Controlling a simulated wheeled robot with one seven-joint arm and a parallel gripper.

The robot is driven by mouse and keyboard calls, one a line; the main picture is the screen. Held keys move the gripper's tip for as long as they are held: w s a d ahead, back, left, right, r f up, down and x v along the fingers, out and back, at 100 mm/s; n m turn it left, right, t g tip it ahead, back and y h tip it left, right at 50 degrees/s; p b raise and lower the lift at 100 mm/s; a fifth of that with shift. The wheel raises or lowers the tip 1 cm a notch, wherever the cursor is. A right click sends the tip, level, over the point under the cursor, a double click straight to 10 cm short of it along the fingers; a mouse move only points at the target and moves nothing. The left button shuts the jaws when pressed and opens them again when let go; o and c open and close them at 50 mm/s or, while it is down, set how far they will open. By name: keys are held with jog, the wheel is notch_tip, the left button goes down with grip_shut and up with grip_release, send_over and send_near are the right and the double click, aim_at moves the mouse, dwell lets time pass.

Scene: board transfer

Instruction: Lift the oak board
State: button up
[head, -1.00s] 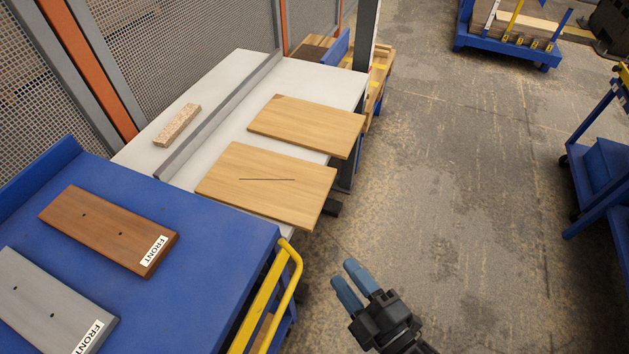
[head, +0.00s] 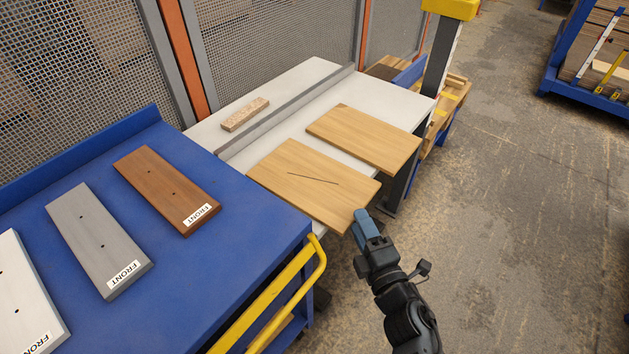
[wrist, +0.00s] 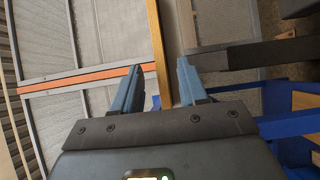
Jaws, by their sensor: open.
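Two light oak-coloured boards lie on the white table: a nearer one (head: 310,200) with a thin dark line across its top, and a farther one (head: 365,138) with a plain top. The pictures do not show which is the one called oak. My gripper (head: 360,216) is at the nearer board's front right edge. In the wrist view its two blue fingers are open (wrist: 159,68), and a wooden board edge (wrist: 157,42) runs between them. I cannot tell whether either finger touches it.
A blue cart (head: 230,258) on the left holds a brown board (head: 165,185), a grey board (head: 97,238) and a white board (head: 25,300), with FRONT labels. Its yellow handle (head: 318,265) stands near my arm. A grey fence rail (head: 290,112) and small speckled block (head: 245,114) lie behind.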

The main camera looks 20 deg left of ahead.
jog(key=x, duration=0.3)
jog(key=shift+w+a+f, duration=0.1)
jog(key=shift+w+a, duration=0.05)
jog(key=shift+a, duration=0.05)
grip_shut()
dwell(0.3)
